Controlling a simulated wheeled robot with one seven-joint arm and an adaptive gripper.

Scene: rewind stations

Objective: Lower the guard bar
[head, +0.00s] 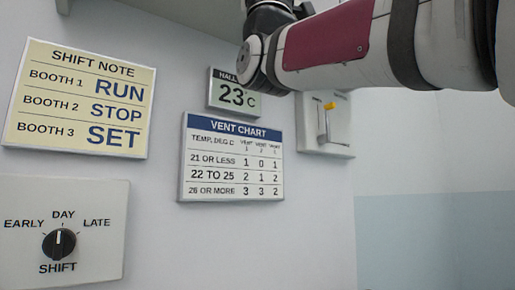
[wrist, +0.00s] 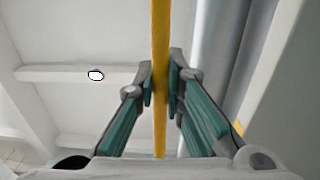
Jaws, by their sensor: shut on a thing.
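A yellow bar (wrist: 160,30), which looks like the guard bar, runs from the top of the wrist view down between my fingers. My gripper (wrist: 161,88) is shut on it, with one green-and-grey finger on each side. The bar's ends and its mounting cannot be made out. In the head view, my arm reaches across the upper right; my gripper and the bar do not show there.
In the head view, a shift note (head: 80,98), a vent chart (head: 232,158), a 23 C hall display (head: 234,94), a shift dial (head: 59,243) and a small lever panel (head: 342,132) are on the wall. A grey cylinder (wrist: 215,60) stands close right of my fingers in the wrist view.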

